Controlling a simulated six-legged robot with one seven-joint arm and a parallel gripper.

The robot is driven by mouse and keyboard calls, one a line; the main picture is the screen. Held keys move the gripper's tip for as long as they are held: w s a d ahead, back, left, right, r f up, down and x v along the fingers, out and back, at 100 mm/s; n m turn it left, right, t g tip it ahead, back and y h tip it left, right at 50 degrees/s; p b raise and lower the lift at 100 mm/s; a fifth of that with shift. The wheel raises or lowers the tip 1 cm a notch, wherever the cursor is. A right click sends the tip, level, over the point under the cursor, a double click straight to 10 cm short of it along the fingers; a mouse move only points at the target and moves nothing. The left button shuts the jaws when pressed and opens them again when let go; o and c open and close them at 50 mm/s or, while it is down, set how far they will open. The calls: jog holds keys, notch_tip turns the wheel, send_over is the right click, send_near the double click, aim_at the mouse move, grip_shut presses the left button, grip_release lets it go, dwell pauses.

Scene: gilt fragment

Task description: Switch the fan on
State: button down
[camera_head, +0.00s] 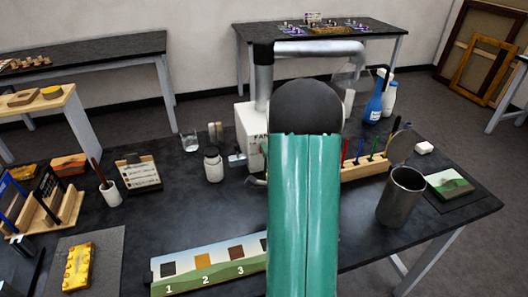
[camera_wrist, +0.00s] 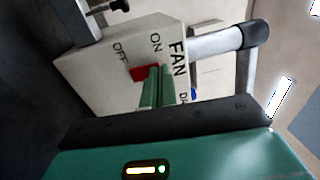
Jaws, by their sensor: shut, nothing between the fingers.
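The white fan box (camera_head: 246,138) stands on the black table, partly hidden behind my green arm. In the wrist view the box (camera_wrist: 90,56) shows the words FAN, ON and OFF. A red switch (camera_wrist: 141,73) sits on its face beside these words. My gripper (camera_wrist: 158,70) has its green fingers together, with the tips at the right side of the red switch. I cannot tell whether they touch it or which way the switch is set. In the head view my arm hides the gripper and the switch.
A glass jar (camera_head: 213,165) and a clear beaker (camera_head: 190,140) stand left of the fan box. A wooden rack (camera_head: 364,167) with coloured tools and a dark metal cup (camera_head: 400,197) stand to the right. A numbered strip (camera_head: 207,268) lies in front.

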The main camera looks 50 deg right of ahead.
jog(key=shift+s+a+r, duration=0.1)
jog(key=shift+a, duration=0.05)
jog(key=shift+w+g, duration=0.3)
jog(key=shift+w, duration=0.05)
jog(key=shift+s+r, duration=0.1)
dwell(0.5)
